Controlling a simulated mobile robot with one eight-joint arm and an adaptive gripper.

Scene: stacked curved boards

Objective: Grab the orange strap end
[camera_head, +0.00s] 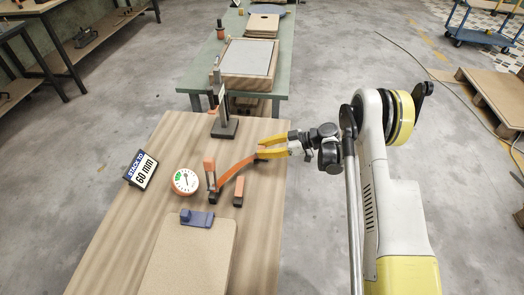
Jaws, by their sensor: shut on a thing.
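An orange strap (234,168) runs from a small upright orange block with dark fittings (209,174) on the wooden table up to the right. Its upper right end lies at the yellow fingers of my gripper (259,151). My gripper reaches in from the right and is shut on the orange strap end. The fingers hide part of that end. The strap looks slightly curved between the block and the fingers.
A round dial gauge (185,181), a "STACK TO 60 mm" sign (140,169), a short orange block (239,191) and a dark-based upright stand (224,128) are on the table (120,225). A tan board (190,260) with a blue block (197,219) lies in front.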

